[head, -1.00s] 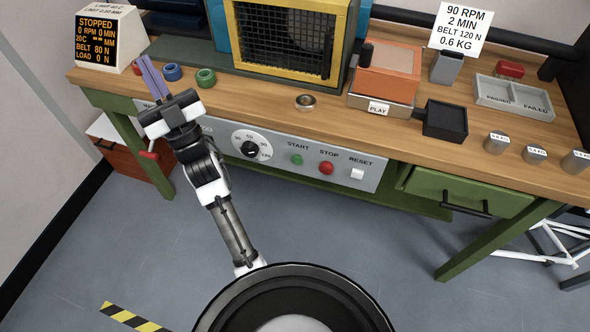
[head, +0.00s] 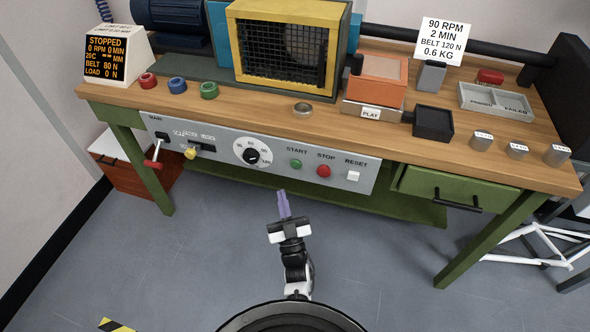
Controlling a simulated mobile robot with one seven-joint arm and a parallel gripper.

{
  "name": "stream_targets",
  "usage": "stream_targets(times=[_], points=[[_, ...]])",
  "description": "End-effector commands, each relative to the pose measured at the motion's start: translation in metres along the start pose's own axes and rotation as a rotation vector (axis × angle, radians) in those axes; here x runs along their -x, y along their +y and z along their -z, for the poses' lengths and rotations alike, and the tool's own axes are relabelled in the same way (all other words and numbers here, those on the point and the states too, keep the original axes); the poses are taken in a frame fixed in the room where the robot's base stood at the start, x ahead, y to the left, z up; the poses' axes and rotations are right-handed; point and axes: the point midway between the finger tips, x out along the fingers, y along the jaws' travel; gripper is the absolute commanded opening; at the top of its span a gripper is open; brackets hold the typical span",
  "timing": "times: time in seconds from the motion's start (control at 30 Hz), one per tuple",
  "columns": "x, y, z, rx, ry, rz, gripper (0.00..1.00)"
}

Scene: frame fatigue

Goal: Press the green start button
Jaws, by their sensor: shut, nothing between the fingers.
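The green start button (head: 295,164) sits on the grey control panel (head: 215,151) on the front of the bench, under the label START. My gripper (head: 283,202) is in front of the panel and below the button in the picture, apart from it. Its slim purple fingers are together, with nothing between them, and point toward the panel. The button is fully in view.
The red stop button (head: 323,171) and white reset button (head: 353,176) are right of the start button. A dial (head: 251,156) is to its left, with a yellow knob (head: 190,153) and a main lever (head: 161,137) farther left. The floor before the panel is clear.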

Motion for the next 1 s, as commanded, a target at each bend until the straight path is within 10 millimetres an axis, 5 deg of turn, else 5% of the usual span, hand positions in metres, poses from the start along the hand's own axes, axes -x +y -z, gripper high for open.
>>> stream_targets(times=[0.57,1.0], points=[[0.006,0.006,-0.006,0.004,-0.010,-0.006,0.00],[-0.033,0.035,-0.036,0.004,-0.008,-0.006,0.00]])
